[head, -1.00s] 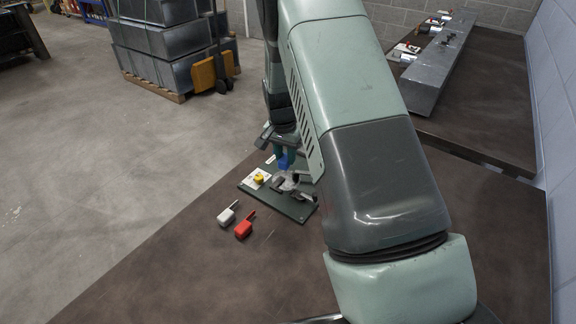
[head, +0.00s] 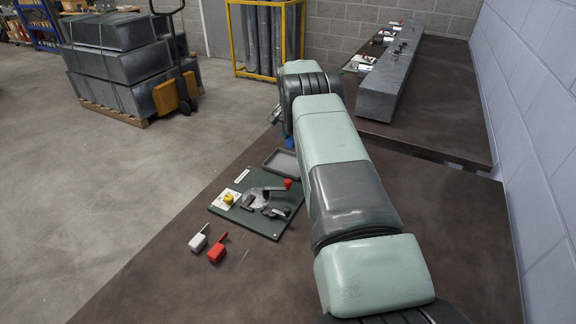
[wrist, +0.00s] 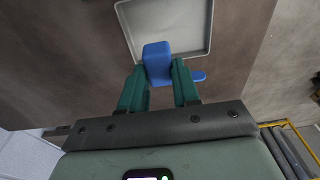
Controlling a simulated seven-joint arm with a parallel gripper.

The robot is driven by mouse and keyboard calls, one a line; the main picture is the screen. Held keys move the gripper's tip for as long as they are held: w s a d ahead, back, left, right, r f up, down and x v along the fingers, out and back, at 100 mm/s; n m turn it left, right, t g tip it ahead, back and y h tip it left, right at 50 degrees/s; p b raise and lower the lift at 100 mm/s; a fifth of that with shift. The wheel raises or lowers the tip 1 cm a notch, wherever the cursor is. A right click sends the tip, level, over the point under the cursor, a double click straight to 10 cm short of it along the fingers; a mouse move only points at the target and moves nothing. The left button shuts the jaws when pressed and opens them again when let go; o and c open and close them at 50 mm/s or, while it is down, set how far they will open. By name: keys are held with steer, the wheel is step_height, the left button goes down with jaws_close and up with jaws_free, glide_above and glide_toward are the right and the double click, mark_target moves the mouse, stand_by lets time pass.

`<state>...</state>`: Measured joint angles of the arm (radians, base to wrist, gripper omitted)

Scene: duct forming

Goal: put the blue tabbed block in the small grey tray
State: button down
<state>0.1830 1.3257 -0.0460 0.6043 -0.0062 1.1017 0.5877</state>
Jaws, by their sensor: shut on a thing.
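The blue tabbed block (wrist: 157,60) is held between the two green fingers of my gripper (wrist: 159,78) in the wrist view, its tab sticking out to the right. In the head view a bit of the blue block (head: 289,143) shows beside my arm, which hides most of my gripper. The small grey tray (wrist: 203,50) lies on the table just beyond the block in the wrist view, and the block overlaps its near edge in the picture. The tray also shows in the head view (head: 272,154), partly covered by my arm. The height of the block above the table cannot be told.
A green board (head: 246,228) with a clamp (head: 262,199) and a yellow button (head: 228,199) lies in front of the tray. A white block (head: 199,239) and a red block (head: 218,249) lie near it. A long metal duct (head: 390,80) is on the far table.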

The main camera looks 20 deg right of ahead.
step_height(320, 180, down, 10)
steer(key=shift+d+r, duration=0.1)
stand_by(0.4)
steer(key=c, duration=0.8)
jaws_free()
